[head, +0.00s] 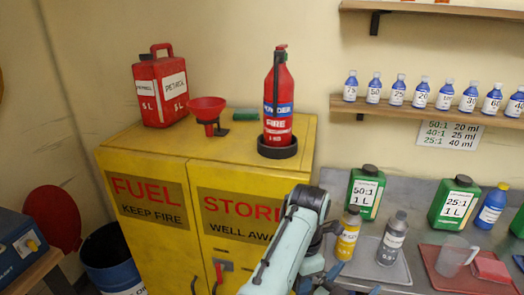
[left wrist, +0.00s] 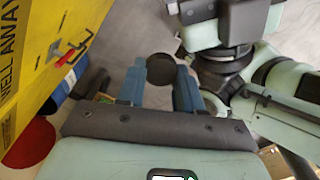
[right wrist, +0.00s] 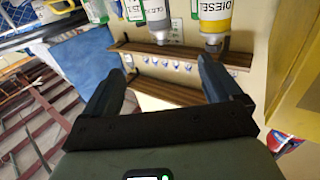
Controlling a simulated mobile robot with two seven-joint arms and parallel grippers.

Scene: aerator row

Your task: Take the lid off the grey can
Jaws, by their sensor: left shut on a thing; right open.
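A grey can (head: 391,238) with a white label stands upright on the grey tray on the bench, beside a yellow bottle. The can shows upside down at the top of the right wrist view (right wrist: 158,14). My left gripper (left wrist: 161,72) is shut on a dark round thing (left wrist: 162,66), seen end-on; I cannot tell what it is. The left gripper is out of the head view. My right gripper (right wrist: 160,88) is open and empty, short of the grey can and the yellow bottle; its fingers are hard to make out in the head view.
The yellow bottle (head: 348,234) stands close left of the grey can. Green bottles (head: 365,192) stand behind. A red tray (head: 446,284) with a clear jug (head: 453,256) lies to the right. The yellow cabinet (head: 150,160) borders the bench's left side.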

